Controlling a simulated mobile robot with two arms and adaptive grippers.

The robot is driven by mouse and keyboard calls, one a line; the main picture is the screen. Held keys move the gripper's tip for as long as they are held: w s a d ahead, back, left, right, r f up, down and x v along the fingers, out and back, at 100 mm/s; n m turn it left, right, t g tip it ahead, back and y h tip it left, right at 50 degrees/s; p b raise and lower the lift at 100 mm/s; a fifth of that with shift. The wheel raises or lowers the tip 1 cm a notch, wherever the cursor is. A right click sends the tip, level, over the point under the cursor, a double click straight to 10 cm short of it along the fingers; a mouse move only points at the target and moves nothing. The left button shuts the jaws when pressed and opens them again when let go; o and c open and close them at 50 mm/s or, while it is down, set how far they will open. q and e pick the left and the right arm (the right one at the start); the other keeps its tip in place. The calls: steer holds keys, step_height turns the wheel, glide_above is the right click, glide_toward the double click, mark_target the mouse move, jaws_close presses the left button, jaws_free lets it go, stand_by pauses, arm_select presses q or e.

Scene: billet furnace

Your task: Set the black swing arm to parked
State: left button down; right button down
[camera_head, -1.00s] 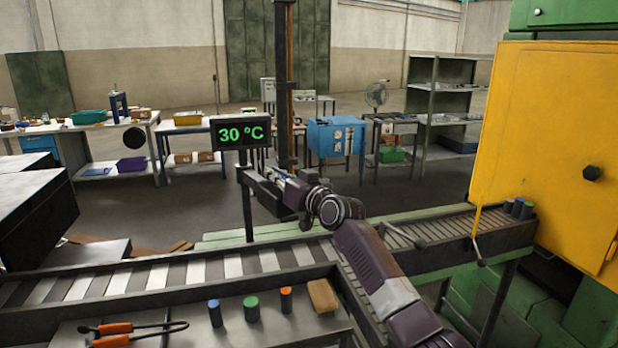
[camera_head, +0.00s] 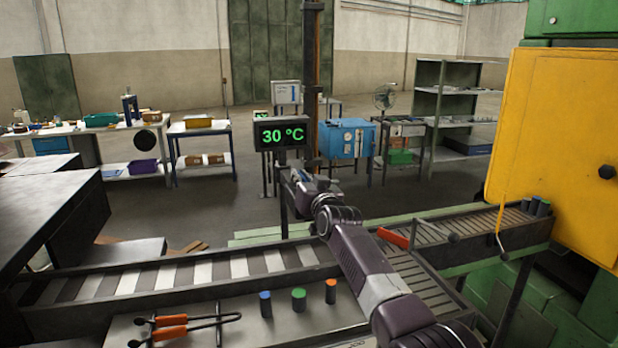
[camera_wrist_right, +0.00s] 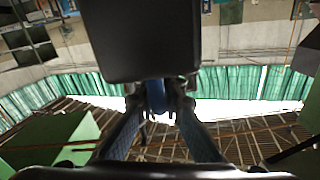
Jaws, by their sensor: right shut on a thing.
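My right gripper (camera_head: 297,181) reaches away from me, beside and below the temperature display, at the foot of the tall dark column (camera_head: 312,90). In the right wrist view its fingers (camera_wrist_right: 157,97) are shut on a narrow blue piece (camera_wrist_right: 155,92). A large black block (camera_wrist_right: 140,40) hangs just past the fingertips there. I cannot tell for certain whether this block or the blue piece belongs to the black swing arm. In the head view the gripped part is small and mostly hidden by the gripper. My left gripper is not in view.
The display (camera_head: 283,134) reads 30 °C. A roller conveyor (camera_head: 180,277) runs across the front, before a yellow furnace cabinet (camera_head: 555,130). A dark box (camera_head: 50,215) stands at left.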

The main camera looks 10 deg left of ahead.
steer(key=shift+r, duration=0.15)
stand_by(0.3)
steer(key=c, duration=2)
jaws_free()
step_height(320, 180, up, 10)
steer(key=shift+f, duration=0.1)
